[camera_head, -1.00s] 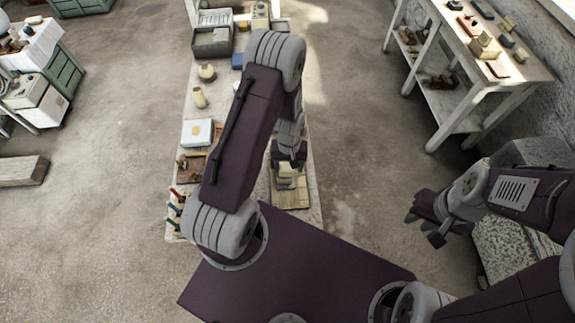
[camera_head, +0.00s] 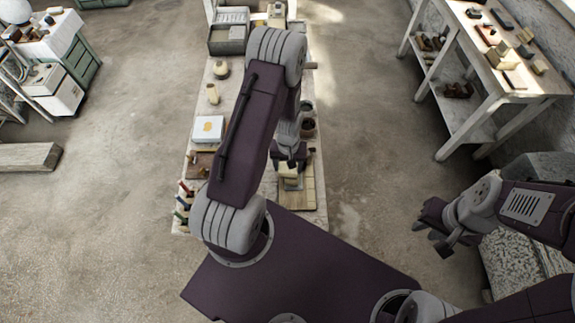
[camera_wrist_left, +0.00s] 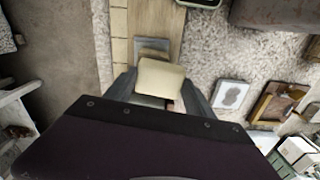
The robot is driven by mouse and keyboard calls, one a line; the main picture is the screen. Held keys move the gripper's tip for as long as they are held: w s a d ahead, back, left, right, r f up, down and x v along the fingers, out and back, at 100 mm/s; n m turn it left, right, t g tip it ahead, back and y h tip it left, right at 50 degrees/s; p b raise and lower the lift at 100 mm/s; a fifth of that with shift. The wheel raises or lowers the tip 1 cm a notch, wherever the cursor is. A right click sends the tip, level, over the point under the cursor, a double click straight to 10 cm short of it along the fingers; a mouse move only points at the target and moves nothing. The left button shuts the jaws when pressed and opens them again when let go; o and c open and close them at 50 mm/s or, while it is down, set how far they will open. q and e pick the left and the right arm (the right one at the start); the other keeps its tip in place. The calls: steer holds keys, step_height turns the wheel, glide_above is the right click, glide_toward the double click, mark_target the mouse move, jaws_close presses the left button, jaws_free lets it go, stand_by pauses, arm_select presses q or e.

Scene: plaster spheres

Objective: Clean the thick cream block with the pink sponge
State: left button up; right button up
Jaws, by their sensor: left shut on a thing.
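My left gripper (camera_head: 290,160) is low over the board on the worktable. In the left wrist view its fingers (camera_wrist_left: 160,88) flank a cream block (camera_wrist_left: 161,78) and are shut on it. The block also shows below the gripper in the head view (camera_head: 289,171). A wooden board (camera_wrist_left: 154,20) lies beneath, with a small grey-brown piece (camera_wrist_left: 153,46) beside the block. I cannot make out a pink sponge; a small pinkish patch shows behind the block. My right gripper (camera_head: 433,237) is open and empty, off to the right, away from the table.
The long worktable (camera_head: 197,110) holds a white box (camera_head: 208,129), a cream vase (camera_head: 213,93), a round pot (camera_head: 221,69), a grey crate (camera_head: 229,38) and several coloured-handled tools (camera_head: 184,203). A side table (camera_head: 487,60) stands at right. Floor between the tables is clear.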

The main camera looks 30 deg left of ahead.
arm_select(q)
steer(key=shift+w+d, duration=0.4)
steer(key=shift+d, duration=0.4)
steer(key=shift+w+d, duration=0.35)
steer(key=shift+d, duration=0.45)
steer(key=shift+s+a, duration=0.35)
steer(key=shift+a, duration=0.4)
steer(key=shift+s+a, duration=0.15)
steer(key=shift+a, duration=0.25)
steer(key=shift+s+a, duration=0.4)
steer(key=shift+a, duration=0.3)
steer(key=shift+w+d+r+p, duration=0.4)
steer(key=shift+d+r+p, duration=0.2)
steer(key=shift+w+d+r, duration=0.1)
steer(key=shift+d, duration=0.25)
